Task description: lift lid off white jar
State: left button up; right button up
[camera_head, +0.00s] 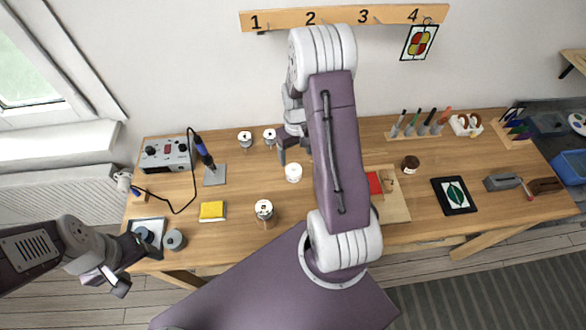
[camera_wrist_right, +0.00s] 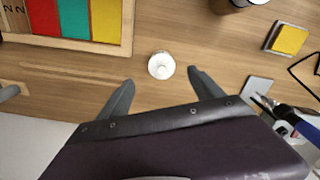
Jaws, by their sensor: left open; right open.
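The small white jar (camera_head: 293,173) stands upright near the middle of the wooden table. In the right wrist view the white jar (camera_wrist_right: 161,66) shows from above as a round white top with a small knob, so its lid appears to be on. My right gripper (camera_head: 291,152) is open and empty, just behind and above the jar, its fingers apart on either side of the jar in the wrist view; it does not visibly touch it. My left gripper (camera_head: 116,280) is open and empty at the lower left, off the table's front edge.
A brown jar (camera_head: 410,164) and a dark leaf-picture tile (camera_head: 454,195) lie right. My right arm hides the table's middle.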

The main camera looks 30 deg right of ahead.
aim_at(294, 166)
jog(key=shift+w+a+f+p, duration=0.1)
jog(key=shift+a+f+p, duration=0.1)
jog(key=shift+f, duration=0.45)
jog(key=shift+w+a+f+p, duration=0.1)
jog(key=shift+a+f, duration=0.05)
jog(key=shift+f, duration=0.45)
jog(key=shift+w+a+f, duration=0.15)
jog(key=shift+w+f, duration=0.05)
jog(key=shift+f, duration=0.1)
jog(key=f+p, duration=0.1)
jog(key=f, duration=0.1)
jog(key=d+f, duration=0.1)
jog(key=f, duration=0.1)
jog(key=shift+f+p, duration=0.35)
jog(key=shift+f, duration=0.05)
jog(key=shift+w+f, duration=0.15)
jog(key=shift+f, duration=0.1)
jog(key=c, duration=1)
pick_arm(q)
jog(key=shift+w+a+r, duration=0.15)
jog(key=shift+r, duration=0.4)
jog(key=shift+w+a+r, duration=0.1)
jog(key=shift+a+r, duration=0.05)
jog(key=shift+r, duration=0.35)
pick_arm(e)
jog(key=c, duration=0.4)
